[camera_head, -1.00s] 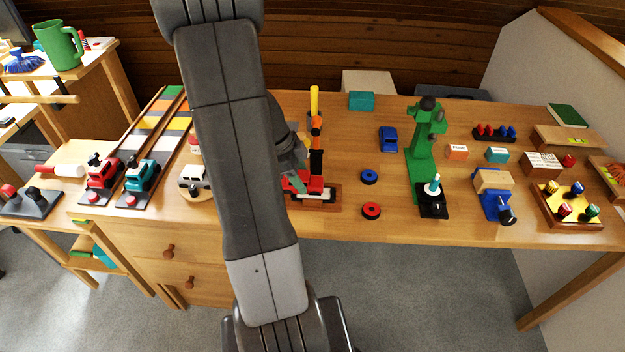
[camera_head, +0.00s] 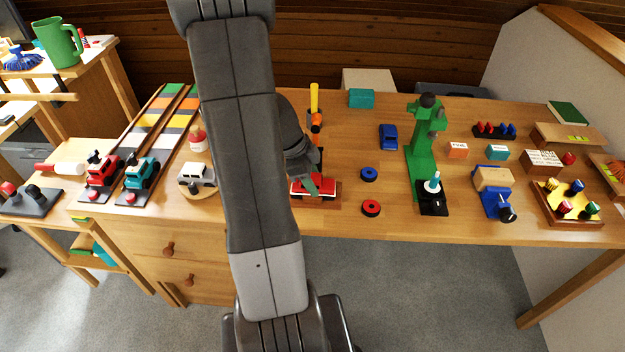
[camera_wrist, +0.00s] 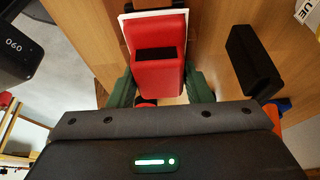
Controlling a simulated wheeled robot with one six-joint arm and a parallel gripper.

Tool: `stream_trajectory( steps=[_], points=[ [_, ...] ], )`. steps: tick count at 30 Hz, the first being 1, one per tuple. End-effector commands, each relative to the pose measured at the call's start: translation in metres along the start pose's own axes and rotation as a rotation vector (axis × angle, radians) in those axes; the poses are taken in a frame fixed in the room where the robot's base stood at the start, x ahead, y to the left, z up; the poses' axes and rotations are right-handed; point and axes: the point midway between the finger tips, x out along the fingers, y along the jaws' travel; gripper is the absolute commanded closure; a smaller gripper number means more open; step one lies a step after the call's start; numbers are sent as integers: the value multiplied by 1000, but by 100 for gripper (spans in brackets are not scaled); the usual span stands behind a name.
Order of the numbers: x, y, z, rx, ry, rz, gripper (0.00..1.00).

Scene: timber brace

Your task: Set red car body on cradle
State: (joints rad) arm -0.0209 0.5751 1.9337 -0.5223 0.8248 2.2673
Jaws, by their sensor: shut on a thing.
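The red car body (camera_wrist: 160,65) is between the green fingers of my gripper (camera_wrist: 160,92) in the wrist view, and the gripper is shut on it. In the head view the red body (camera_head: 328,188) shows low over the front middle of the bench, with my gripper (camera_head: 306,184) at it. A wooden block (camera_head: 318,203) shows just below the red body and may be the cradle. A pale edge (camera_wrist: 126,20) shows beside the body in the wrist view. I cannot tell whether the body touches what is under it.
An orange and yellow upright piece (camera_head: 315,122) stands just behind. A white car (camera_head: 197,178) is to the left. A black block (camera_wrist: 252,62) is close by in the wrist view.

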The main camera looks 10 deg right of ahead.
Motion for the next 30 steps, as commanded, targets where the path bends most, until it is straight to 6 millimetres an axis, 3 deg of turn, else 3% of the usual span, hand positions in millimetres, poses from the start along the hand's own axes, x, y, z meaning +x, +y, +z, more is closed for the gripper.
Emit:
stream_trajectory(
  steps=[10, 11, 14, 30],
  points=[
    [10, 3, 5, -2, -4, 8, 83],
    [10, 3, 5, -2, -4, 9, 53],
    [12, 4, 5, -2, -4, 11, 34],
    [4, 4, 2, -1, -4, 12, 33]
  ],
)
